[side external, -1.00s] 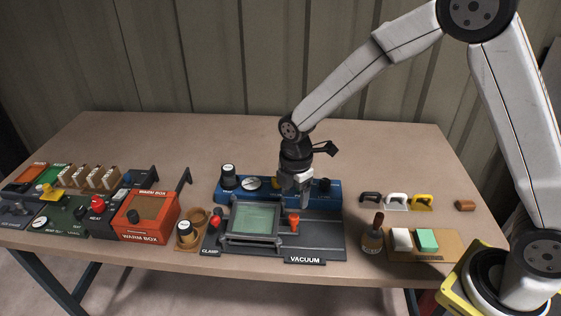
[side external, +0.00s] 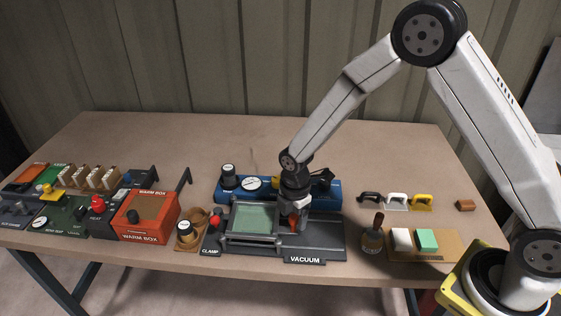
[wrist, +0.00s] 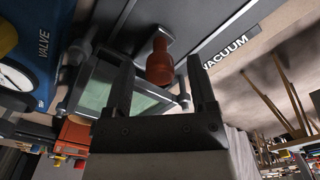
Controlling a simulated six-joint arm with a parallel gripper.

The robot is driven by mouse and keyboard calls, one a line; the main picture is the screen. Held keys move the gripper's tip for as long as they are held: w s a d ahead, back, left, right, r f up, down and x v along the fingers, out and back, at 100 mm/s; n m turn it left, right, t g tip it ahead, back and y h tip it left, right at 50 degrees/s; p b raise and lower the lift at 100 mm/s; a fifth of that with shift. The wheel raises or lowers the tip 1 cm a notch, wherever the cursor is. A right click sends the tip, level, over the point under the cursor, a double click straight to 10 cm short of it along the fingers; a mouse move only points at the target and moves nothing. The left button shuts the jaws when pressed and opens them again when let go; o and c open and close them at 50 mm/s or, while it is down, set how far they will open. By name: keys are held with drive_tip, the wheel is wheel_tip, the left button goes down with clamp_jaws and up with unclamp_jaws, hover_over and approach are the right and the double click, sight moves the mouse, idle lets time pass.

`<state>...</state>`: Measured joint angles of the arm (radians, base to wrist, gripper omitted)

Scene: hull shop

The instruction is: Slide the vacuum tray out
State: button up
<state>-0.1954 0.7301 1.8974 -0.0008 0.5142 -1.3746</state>
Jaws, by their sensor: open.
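The vacuum tray (side external: 252,219) is a grey metal frame around a pale green sheet, lying on the dark vacuum base (side external: 328,240). An orange-red handle (side external: 294,224) stands at the tray's right side. My gripper (side external: 293,222) is low over this handle and partly hides it in the side view. In the wrist view my gripper (wrist: 165,88) is open, with the handle (wrist: 160,62) beyond and between its two fingers. I cannot tell whether either finger touches it. The tray (wrist: 100,85) shows behind the left finger.
A blue unit (side external: 330,192) with a gauge and knobs stands behind the tray. A red-knobbed clamp (side external: 214,222) is at its left. The base right of the handle is bare.

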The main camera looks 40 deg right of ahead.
clamp_jaws()
idle(1.4)
